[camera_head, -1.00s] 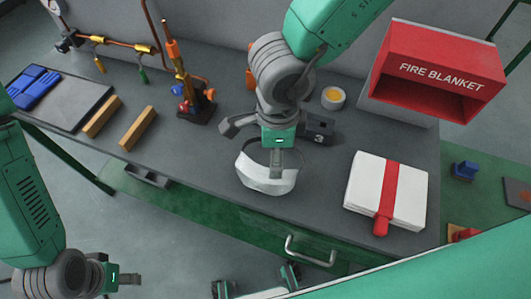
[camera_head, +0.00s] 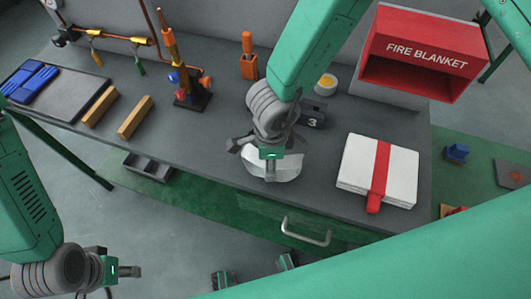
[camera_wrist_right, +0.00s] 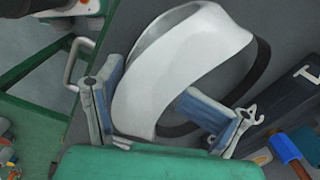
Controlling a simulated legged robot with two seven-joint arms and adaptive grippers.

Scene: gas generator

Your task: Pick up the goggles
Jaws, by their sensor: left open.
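The goggles (camera_head: 272,165), with a pale whitish lens and a dark strap, lie on the dark grey bench near its front edge. My right gripper (camera_head: 268,150) is right over them and partly hides them in the head view. In the right wrist view the goggles (camera_wrist_right: 185,65) reach between the two widely spread fingers of the right gripper (camera_wrist_right: 150,88). The left finger lies close along the lens edge; I cannot tell whether it touches. My left gripper (camera_head: 112,275) is open and empty at the lower left, away from the bench.
A red fire blanket box (camera_head: 425,50) is at the back right. Wooden blocks (camera_head: 135,118) and a burner (camera_head: 185,85) are left.

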